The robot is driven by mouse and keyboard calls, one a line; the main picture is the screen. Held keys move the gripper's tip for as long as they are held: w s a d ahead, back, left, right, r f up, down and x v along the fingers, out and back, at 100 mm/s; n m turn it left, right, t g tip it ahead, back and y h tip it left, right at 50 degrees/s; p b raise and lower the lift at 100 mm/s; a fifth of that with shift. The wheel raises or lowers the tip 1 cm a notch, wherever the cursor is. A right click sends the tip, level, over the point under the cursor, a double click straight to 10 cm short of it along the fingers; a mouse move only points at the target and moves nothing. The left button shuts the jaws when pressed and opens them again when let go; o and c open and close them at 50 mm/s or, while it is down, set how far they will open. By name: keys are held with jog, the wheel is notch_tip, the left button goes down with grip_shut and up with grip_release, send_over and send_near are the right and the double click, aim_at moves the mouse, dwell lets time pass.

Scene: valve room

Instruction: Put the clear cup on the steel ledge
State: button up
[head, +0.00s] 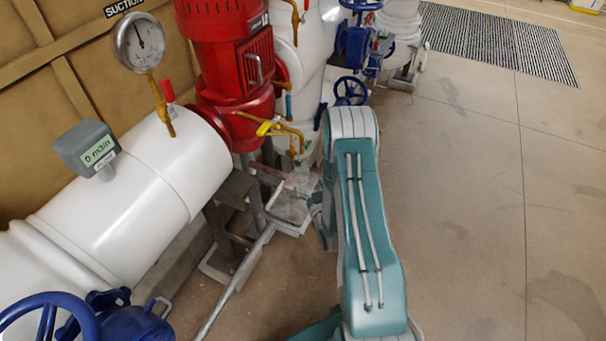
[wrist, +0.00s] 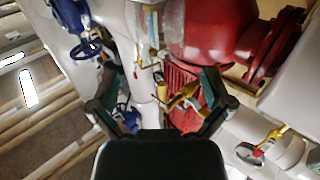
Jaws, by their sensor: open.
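My gripper (wrist: 162,80) is open in the wrist view, its two dark fingers spread apart with nothing held between them. Beyond the fingers are the red pump and brass fittings. In the head view my teal arm reaches away from me and hides most of the gripper. A grey steel plate (head: 291,207) lies low beside the red pump, left of my arm; I cannot tell whether it is the steel ledge.
A red pump (head: 232,70) and a thick white pipe (head: 130,205) with a dial gauge (head: 140,42) and a grey flow meter (head: 87,148) stand at left. A blue handwheel (head: 48,318) is at lower left. The floor (head: 470,210) at right is clear.

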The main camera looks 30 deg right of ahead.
jog(key=s, duration=0.5)
jog(key=w+a+r+n+g+y, duration=0.1)
jog(key=w+a+r+g, duration=0.15)
jog(key=r, duration=0.75)
jog(key=w+a+r+n+g, duration=0.1)
jog(key=w+a+r+g, duration=0.15)
jog(key=r, duration=0.85)
jog(key=s+a+r+g, duration=0.2)
jog(key=s+a+r, duration=0.1)
jog(key=s, duration=0.6)
jog(key=s+a+r+g+y, duration=0.1)
jog(key=s+a+r, duration=0.3)
jog(key=s, duration=0.5)
jog(key=s+a+r+g, duration=0.4)
jog(key=s+r, duration=0.2)
jog(key=s, duration=0.3)
jog(key=shift+s+r+m+y, duration=0.15)
jog(key=shift+m+y, duration=0.15)
